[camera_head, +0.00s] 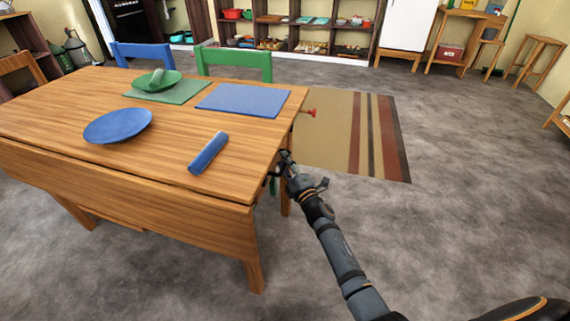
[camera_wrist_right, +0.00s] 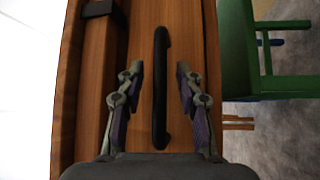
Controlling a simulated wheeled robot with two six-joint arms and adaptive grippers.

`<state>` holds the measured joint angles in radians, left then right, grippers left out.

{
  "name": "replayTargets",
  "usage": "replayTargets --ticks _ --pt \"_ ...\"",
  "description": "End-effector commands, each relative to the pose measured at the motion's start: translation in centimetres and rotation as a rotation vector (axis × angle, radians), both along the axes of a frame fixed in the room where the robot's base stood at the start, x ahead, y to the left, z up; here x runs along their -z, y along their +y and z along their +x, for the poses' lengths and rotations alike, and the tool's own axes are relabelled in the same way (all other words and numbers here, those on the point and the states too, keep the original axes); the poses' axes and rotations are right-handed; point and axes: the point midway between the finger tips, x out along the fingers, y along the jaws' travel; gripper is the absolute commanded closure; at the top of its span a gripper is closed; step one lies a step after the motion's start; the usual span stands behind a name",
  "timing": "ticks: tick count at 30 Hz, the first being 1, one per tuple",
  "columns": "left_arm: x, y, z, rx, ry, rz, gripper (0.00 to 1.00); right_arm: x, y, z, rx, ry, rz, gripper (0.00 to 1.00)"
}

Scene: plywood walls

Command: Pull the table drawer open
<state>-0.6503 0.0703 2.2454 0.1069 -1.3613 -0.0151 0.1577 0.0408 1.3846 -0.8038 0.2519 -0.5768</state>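The wooden table (camera_head: 60,100) fills the left of the head view. My right gripper (camera_head: 284,162) is at the table's right end, just below the top's edge. In the right wrist view a long black handle (camera_wrist_right: 160,95) is fixed on a wooden drawer front (camera_wrist_right: 185,35). My right gripper's fingers (camera_wrist_right: 159,75) are open, one on each side of the handle, with a visible gap on both sides. How far the fingertips are from the wood is hard to tell. The drawer is hidden in the head view. My left gripper is not in view.
A blue plate (camera_head: 118,125), a rolled blue cloth (camera_head: 208,153), placemats and a green bowl (camera_head: 158,82) are on the table. A green chair (camera_head: 235,62) and a blue chair (camera_head: 141,54) stand behind it. The floor (camera_head: 460,200) right of the table is clear; a striped rug (camera_head: 335,140) lies there.

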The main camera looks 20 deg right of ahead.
Motion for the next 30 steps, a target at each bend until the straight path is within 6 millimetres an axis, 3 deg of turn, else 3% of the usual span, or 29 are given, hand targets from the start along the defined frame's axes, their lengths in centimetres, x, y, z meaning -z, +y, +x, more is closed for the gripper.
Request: replayTargets --ticks 4,12,30 --pt "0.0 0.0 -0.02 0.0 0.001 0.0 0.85 0.01 0.0 -0.03 0.0 0.0 0.0 0.67" --pt "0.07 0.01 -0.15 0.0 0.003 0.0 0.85 0.02 -0.01 -0.06 0.0 0.0 0.0 1.0" --pt "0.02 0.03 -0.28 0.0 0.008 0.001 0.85 0.08 -0.82 -0.62 0.0 0.002 -0.002 1.0"
